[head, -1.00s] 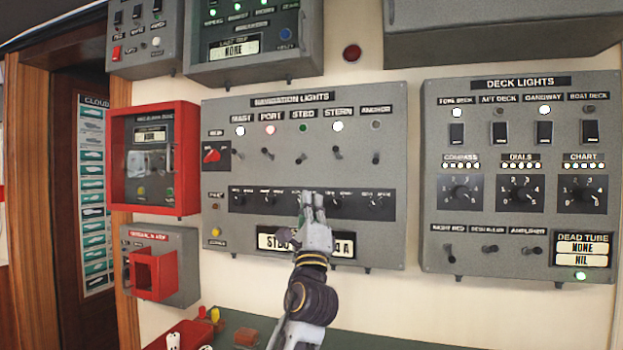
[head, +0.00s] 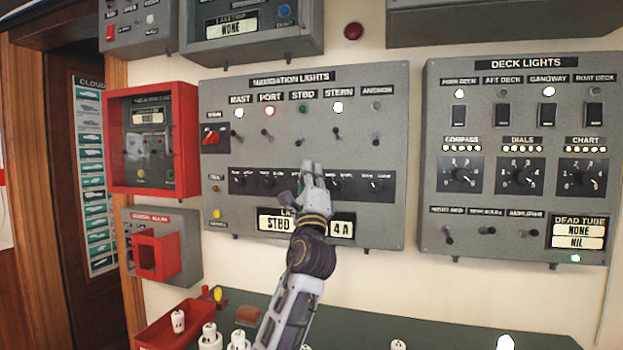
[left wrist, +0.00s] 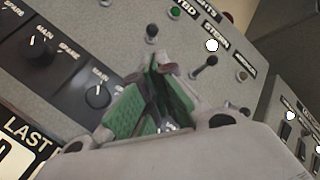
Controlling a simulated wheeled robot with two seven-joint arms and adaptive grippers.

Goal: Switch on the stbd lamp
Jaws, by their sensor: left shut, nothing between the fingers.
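The navigation lights panel (head: 225,88) hangs on the wall. Its STBD lamp (head: 303,109) shows dull green, unlike the bright white STERN lamp (head: 338,107); it is also in the left wrist view (left wrist: 175,13). The STBD toggle lever (head: 302,139) stands below that lamp and shows in the left wrist view (left wrist: 152,33). My left gripper (head: 313,165) is shut and empty, its tips just below and slightly right of that lever in the picture. Contact with the panel cannot be told. The gripper hides part of the selector row. My right gripper is not in view.
Neighbouring levers stand close by: PORT (head: 268,136) and STERN (head: 337,134). A rotary knob (left wrist: 98,95) lies beside the fingers. The deck lights panel (head: 435,110) is to the right. Below is a green counter (head: 440,338) with a red tray (head: 160,338) and small white parts.

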